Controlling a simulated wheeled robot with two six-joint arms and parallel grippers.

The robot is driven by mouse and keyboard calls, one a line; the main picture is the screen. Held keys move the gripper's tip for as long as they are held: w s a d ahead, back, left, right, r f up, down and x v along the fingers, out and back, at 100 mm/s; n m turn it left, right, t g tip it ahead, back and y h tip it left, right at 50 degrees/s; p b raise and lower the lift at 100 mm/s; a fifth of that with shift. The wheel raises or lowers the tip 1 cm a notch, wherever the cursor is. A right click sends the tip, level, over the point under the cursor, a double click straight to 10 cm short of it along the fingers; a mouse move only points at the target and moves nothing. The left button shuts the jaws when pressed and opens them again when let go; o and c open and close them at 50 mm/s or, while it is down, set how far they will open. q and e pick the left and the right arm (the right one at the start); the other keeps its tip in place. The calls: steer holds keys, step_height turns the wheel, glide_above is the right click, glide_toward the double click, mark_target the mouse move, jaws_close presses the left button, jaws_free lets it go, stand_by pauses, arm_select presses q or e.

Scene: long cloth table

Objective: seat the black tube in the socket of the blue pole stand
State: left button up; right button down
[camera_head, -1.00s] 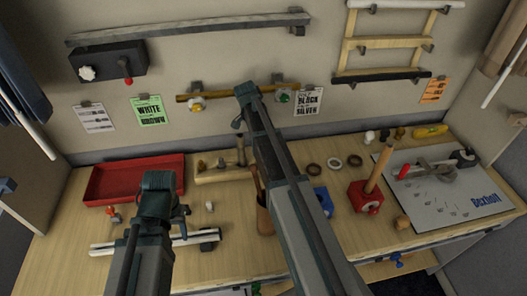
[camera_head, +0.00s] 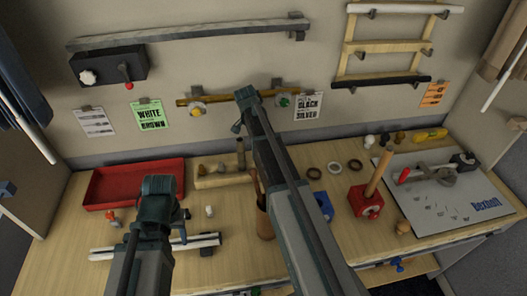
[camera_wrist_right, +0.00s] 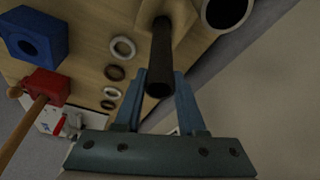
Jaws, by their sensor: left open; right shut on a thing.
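The black tube (camera_wrist_right: 160,55) shows in the right wrist view between the fingers of my right gripper (camera_wrist_right: 162,80), which is shut on it near its open end. Its other end meets a pale wooden block (camera_wrist_right: 152,12); whether it is still inside it I cannot tell. The blue pole stand (camera_wrist_right: 30,35), a block with a round socket, lies at the upper left there, apart from the tube. In the head view the stand (camera_head: 323,205) is partly hidden by my right arm. My left gripper (camera_head: 160,188) is open above the table's left part, its fingertips hard to see.
A red block (camera_head: 366,202) holds a tilted-looking wooden pole. Several rings lie behind it, including a dark one (camera_head: 314,173). A red tray (camera_head: 130,185) is at the left, a brown cup (camera_head: 265,220) near my right arm, and a grey board (camera_head: 450,195) at the right.

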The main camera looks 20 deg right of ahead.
arm_select(q)
steer(key=shift+r, duration=0.15)
arm_select(e)
steer(key=shift+r, duration=0.15)
arm_select(q)
step_height(320, 180, up, 10)
steer(key=p, duration=1)
arm_select(e)
step_height(320, 180, up, 10)
steer(key=shift+s+f, duration=0.15)
steer(key=shift+f, duration=0.05)
